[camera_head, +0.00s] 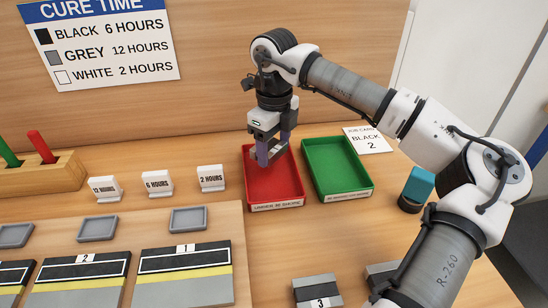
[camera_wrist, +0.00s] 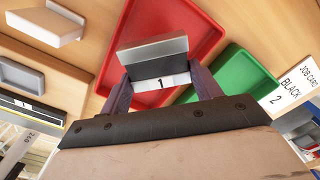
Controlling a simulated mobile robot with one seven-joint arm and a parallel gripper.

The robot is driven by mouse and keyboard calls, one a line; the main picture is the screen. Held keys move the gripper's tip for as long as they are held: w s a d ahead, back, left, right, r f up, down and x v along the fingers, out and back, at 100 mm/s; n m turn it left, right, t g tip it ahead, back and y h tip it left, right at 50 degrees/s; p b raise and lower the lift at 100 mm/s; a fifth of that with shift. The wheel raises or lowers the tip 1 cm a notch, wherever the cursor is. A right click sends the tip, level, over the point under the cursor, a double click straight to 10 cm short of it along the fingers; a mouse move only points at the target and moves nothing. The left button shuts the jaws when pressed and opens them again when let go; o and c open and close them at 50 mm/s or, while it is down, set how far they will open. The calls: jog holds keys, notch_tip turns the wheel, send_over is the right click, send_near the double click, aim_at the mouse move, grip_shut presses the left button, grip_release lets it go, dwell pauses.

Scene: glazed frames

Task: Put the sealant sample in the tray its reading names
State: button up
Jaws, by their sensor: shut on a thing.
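My gripper (camera_head: 270,152) is shut on a small block, the sample (camera_wrist: 152,52), which has a grey face and a black and white end marked "1". In the wrist view it sits between my two fingers, over the red tray (camera_wrist: 185,18). In the head view my gripper hangs above the back part of the red tray (camera_head: 276,190), and the sample is mostly hidden by the fingers. I cannot tell its height above the tray floor. The green tray (camera_head: 338,168) stands to the right and looks empty. Both trays' front labels are too small to read surely.
A job card (camera_head: 368,140) reads "BLACK 2". A wall chart (camera_head: 105,45) gives cure times. Hour tags (camera_head: 157,184) stand left of the trays. Numbered panels (camera_head: 186,275), a block marked "3" (camera_head: 317,291) and a teal-topped object (camera_head: 417,188) are nearby.

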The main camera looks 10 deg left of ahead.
aim_at(274, 161)
jog(key=shift+f, duration=2)
jog(key=shift+f, duration=0.1)
jog(key=shift+f, duration=0.15)
jog(key=o, duration=0.8)
jog(key=shift+c, duration=0.2)
notch_tip(274, 161, up, 12)
jog(key=shift+r+b, duration=0.25)
jog(key=shift+b, duration=0.1)
